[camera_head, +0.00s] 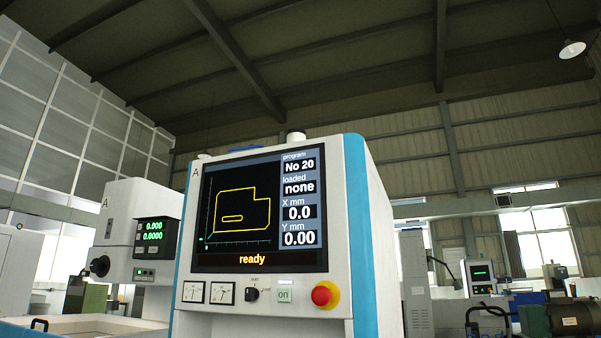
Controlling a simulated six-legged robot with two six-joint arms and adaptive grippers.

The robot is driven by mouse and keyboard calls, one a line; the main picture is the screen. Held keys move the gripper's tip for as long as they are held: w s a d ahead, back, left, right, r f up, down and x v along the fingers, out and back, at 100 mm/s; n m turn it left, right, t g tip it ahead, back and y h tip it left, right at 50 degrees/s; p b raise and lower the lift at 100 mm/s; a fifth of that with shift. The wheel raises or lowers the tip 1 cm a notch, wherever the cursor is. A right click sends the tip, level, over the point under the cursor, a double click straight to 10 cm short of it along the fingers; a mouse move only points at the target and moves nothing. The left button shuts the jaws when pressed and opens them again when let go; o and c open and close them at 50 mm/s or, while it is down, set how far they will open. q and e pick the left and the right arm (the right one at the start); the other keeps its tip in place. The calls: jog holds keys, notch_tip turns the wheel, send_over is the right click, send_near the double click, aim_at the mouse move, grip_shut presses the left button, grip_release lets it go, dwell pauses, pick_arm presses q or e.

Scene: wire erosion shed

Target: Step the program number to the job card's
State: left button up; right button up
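The control cabinet (354,240), white with blue edges and marked A, stands in the middle of the head view. Its screen (240,215) shows a yellow outline of a part. The loaded field (299,188) reads none, X is 0.0 and Y is 0.00. An orange line reads ready. Below the screen are two dials (207,292), a dark rotary switch (252,294), a green-lettered "on" button (284,296) and a red mushroom button (325,295) on yellow. No job card can be made out. Neither gripper is in view.
A white machine head (122,235) marked A, with a green readout (153,238), stands left behind the cabinet. A pale machine tank or table edge (75,326) is at lower left. Other machines (480,277) stand at the far right. A lamp (572,49) hangs high above.

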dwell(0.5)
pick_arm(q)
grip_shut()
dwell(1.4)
